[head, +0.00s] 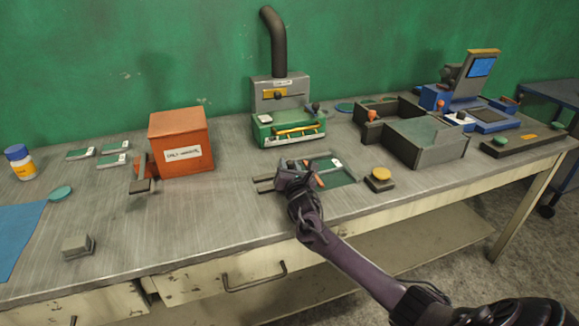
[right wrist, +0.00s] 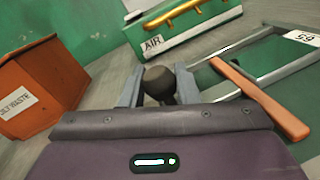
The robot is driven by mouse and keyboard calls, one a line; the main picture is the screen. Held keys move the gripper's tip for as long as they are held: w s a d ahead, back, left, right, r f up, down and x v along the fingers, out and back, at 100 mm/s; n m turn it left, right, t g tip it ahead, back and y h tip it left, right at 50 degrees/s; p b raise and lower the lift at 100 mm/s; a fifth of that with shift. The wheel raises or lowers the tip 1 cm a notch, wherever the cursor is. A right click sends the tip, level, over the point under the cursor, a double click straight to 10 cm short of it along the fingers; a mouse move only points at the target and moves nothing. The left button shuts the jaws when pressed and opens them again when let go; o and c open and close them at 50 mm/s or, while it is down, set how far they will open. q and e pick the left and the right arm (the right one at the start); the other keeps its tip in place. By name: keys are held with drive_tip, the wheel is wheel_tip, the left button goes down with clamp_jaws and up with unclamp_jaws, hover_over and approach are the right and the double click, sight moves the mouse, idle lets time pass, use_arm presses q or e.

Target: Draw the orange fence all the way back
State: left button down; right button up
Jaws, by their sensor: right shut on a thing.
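The orange fence (right wrist: 260,97) is a flat bar lying slantwise across a grey metal frame, to the right of my right gripper in the right wrist view. In the head view a small part of the fence (head: 319,181) shows just right of the gripper. My right gripper (head: 296,172) is low over the frame, shut on a dark round knob (right wrist: 158,79) between its fingers. The link between knob and fence is hidden by the gripper body. A green plate (head: 339,178) with a white number label lies in the frame, right of the fence. My left gripper is not in view.
Behind the frame stands a green and grey machine (head: 288,125) with a yellow handle. An orange waste box (head: 182,140) is to the left. A yellow button (head: 380,174) and a dark open tray (head: 428,150) are to the right. The bench front edge is close.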

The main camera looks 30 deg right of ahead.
clamp_jaws()
drive_tip(key=a, duration=0.2)
drive_tip(key=w+a, duration=0.1)
drive_tip(key=a, duration=0.4)
drive_tip(key=shift+w+a+p, duration=0.2)
drive_tip(key=shift+w+p, duration=0.1)
drive_tip(key=shift+w, duration=0.1)
drive_tip(key=o, duration=0.5)
unclamp_jaws()
drive_tip(key=o, duration=0.4)
drive_tip(key=shift+a, duration=0.15)
